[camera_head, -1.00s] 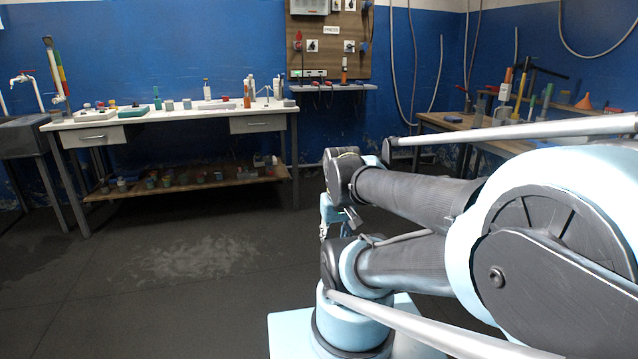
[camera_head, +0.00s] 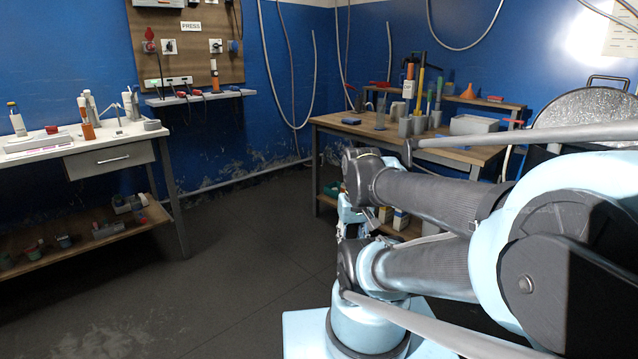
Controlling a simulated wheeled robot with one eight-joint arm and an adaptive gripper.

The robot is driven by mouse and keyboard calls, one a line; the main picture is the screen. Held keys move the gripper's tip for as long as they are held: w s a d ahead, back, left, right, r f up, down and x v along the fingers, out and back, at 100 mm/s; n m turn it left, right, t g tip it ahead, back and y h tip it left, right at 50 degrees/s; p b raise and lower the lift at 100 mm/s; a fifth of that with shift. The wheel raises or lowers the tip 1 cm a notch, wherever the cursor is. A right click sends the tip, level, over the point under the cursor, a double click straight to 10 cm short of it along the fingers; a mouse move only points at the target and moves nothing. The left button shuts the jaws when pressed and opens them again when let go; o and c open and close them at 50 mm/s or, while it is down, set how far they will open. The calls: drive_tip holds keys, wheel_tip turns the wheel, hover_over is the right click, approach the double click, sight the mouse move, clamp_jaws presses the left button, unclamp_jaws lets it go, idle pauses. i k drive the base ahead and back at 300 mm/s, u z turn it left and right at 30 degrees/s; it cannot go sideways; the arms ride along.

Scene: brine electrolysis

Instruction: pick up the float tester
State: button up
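I cannot tell for sure which object is the float tester. Several upright tools and tubes stand on the wooden workbench (camera_head: 460,140) at the right, among them an orange-topped one (camera_head: 408,82) and a yellow one (camera_head: 421,85). Another orange-topped tube (camera_head: 187,72) stands on the wall shelf, and an orange bottle (camera_head: 86,124) is on the white table at the left. My gripper (camera_head: 372,216) is small and mostly hidden behind my arm links, low in front of the wooden workbench and apart from the upright tools. Its fingers are not clear.
The white table (camera_head: 110,146) with a drawer and a lower shelf stands at the left. An orange funnel (camera_head: 468,91) is at the workbench's back. The dark floor (camera_head: 250,240) between the tables is clear.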

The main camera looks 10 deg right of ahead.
sight(409, 86)
drive_tip(key=z, duration=0.55)
drive_tip(key=i, duration=0.85)
drive_tip(key=z, duration=0.95)
drive_tip(key=i, duration=0.55)
drive_tip(key=z, duration=0.15)
